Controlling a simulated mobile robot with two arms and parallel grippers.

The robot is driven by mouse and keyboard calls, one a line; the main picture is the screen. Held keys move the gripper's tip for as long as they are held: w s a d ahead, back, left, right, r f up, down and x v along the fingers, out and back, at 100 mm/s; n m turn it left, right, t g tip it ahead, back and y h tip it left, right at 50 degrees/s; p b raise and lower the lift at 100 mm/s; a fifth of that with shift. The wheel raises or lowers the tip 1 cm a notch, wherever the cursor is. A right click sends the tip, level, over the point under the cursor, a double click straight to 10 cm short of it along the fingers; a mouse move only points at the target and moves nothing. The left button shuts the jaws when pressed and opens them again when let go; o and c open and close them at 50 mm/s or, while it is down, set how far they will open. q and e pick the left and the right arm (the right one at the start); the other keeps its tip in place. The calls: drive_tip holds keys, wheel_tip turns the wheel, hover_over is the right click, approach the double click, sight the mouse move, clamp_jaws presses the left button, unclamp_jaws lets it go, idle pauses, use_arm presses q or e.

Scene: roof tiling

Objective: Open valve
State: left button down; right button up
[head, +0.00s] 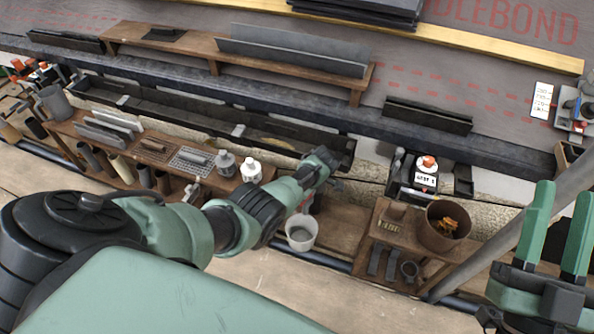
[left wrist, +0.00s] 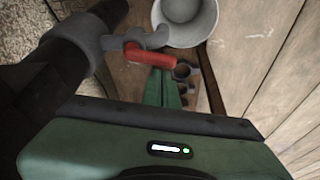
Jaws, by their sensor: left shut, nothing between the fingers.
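The valve shows in the left wrist view as a red lever (left wrist: 150,54) on a grey fitting (left wrist: 122,40), joined to a dark pipe (left wrist: 65,62). The lever lies crosswise, pointing right from the fitting. My left gripper (left wrist: 163,82) is shut and empty, its green fingertips close to the lever's right part; I cannot tell whether they touch. In the head view my left wrist hides most of the valve area. My right gripper (head: 567,190) is open and empty at the right edge, away from the valve.
A white bucket (head: 301,232) stands beside the left gripper and also shows in the left wrist view (left wrist: 187,22). A wooden shelf with bottles and tools (head: 150,150) lies left. A low bench (head: 385,235) holds a brown pot (head: 432,240). A grey pole (head: 520,233) slants near my right gripper.

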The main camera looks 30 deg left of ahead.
use_arm(q)
drive_tip(key=shift+s+a+p, duration=0.1)
drive_tip(key=shift+s+p, duration=0.4)
drive_tip(key=shift+p, duration=0.05)
use_arm(e)
drive_tip(key=shift+w+f+g+h, duration=0.25)
drive_tip(key=shift+w+f+g, duration=0.25)
drive_tip(key=shift+f, duration=0.3)
drive_tip(key=shift+w+f+g+h, duration=0.25)
drive_tip(key=shift+f+g, duration=0.3)
drive_tip(key=shift+f, duration=0.3)
drive_tip(key=shift+w+f+g+h, duration=0.2)
drive_tip(key=shift+w+f+g, duration=0.3)
drive_tip(key=shift+f, duration=0.3)
drive_tip(key=shift+s, duration=0.1)
use_arm(q)
drive_tip(key=shift+r, duration=0.1)
